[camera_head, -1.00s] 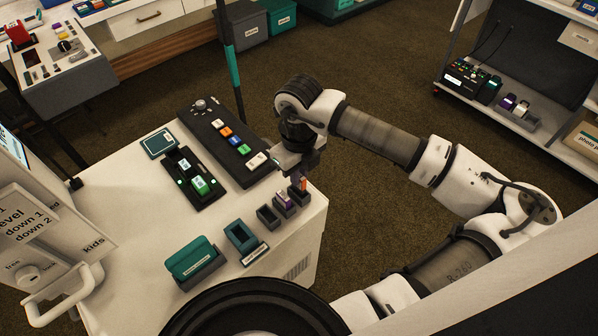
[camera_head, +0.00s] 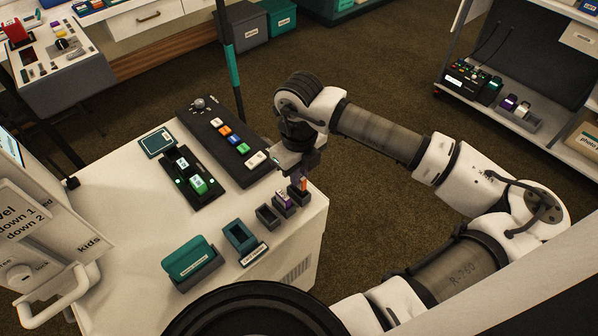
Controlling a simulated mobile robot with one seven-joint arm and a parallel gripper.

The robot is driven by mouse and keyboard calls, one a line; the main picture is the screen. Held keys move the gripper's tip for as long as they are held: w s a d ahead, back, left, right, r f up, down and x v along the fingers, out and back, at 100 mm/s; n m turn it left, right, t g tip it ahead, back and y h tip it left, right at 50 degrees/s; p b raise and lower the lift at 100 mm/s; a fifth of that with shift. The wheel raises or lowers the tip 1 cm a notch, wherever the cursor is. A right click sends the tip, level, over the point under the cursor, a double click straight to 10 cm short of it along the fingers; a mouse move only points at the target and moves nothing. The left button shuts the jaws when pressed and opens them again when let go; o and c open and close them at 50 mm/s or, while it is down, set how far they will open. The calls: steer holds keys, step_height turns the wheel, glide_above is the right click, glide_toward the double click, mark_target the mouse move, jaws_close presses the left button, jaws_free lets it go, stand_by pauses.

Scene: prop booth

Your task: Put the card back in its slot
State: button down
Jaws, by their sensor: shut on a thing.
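My gripper (camera_head: 306,166) is low over the right back edge of the white counter (camera_head: 135,215), shut on a card that its fingers mostly hide. A small orange piece (camera_head: 303,183) shows directly below the fingertips, at the back end of a row of small dark slots. I cannot tell if this is part of the held card or another one seated there. A purple card (camera_head: 283,198) stands upright in the middle slot. The front slot (camera_head: 267,216) looks dark and empty.
A black button panel (camera_head: 220,140) lies left of my gripper, with a smaller dark panel (camera_head: 188,180) beside it. A teal open box (camera_head: 240,236) and a teal block in a grey holder (camera_head: 190,260) stand nearer. A dark pole (camera_head: 233,75) rises behind.

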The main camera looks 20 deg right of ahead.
steer(key=shift+f+b, duration=1.4)
steer(key=shift+b, duration=0.75)
stand_by(0.5)
steer(key=c, duration=1.4)
jaws_free()
steer(key=shift+o, duration=0.2)
steer(key=shift+r, duration=0.1)
steer(key=shift+r+p, duration=1.25)
steer(key=shift+r, duration=2.25)
steer(key=shift+f, duration=0.1)
